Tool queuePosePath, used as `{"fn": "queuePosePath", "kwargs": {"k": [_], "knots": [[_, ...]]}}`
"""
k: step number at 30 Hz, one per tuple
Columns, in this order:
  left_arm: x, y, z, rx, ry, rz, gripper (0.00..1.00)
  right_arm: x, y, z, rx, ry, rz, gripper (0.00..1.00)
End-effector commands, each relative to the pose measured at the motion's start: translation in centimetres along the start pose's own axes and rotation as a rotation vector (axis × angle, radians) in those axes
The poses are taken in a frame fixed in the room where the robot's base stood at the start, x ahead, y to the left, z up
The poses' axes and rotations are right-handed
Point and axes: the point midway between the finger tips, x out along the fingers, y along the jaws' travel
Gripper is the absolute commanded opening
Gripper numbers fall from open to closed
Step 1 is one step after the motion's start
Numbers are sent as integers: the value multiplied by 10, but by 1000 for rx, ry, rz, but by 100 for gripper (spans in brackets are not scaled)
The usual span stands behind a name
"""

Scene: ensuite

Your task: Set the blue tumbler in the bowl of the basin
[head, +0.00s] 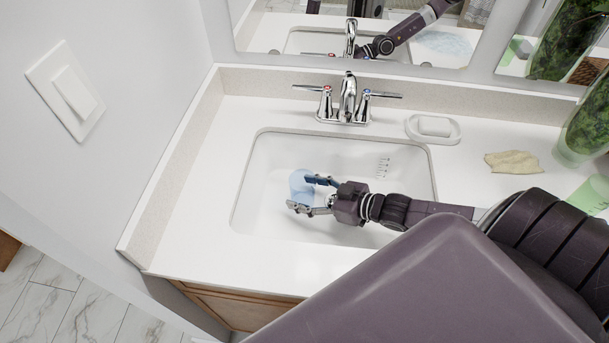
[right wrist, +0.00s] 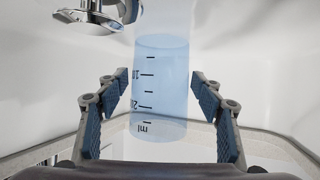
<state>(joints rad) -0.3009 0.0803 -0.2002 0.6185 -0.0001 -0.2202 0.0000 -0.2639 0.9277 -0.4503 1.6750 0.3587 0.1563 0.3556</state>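The translucent blue tumbler (head: 299,187) is inside the outline of the white basin (head: 262,222), toward its left part. In the right wrist view the tumbler (right wrist: 161,85) shows dark scale marks and sits between the two fingers. My right gripper (head: 314,194) is open, its fingers on either side of the tumbler with a visible gap on each side (right wrist: 165,110). I cannot tell whether the tumbler's base touches the bowl's floor. My left gripper is not in view.
A chrome faucet (head: 348,100) stands behind the basin. A soap dish (head: 448,138), a tan cloth-like piece (head: 513,162) and a green tumbler (head: 592,194) lie to the right. Small dark marks (head: 382,168) show in the basin's right part. The counter left of the basin is clear.

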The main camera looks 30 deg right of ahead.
Motion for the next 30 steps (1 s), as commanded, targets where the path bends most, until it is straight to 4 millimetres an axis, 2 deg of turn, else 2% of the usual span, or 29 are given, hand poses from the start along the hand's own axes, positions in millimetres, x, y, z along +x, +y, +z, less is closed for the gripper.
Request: {"fn": "queuePosePath", "kwargs": {"k": [11, 21, 30], "knots": [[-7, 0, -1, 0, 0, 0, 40, -5, 0, -4, 0, -1, 0, 63], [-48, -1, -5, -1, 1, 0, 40, -51, 0, -6, 0, -4, 1, 63], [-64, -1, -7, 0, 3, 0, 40, -75, 0, -3, 0, -1, 1, 63]]}}
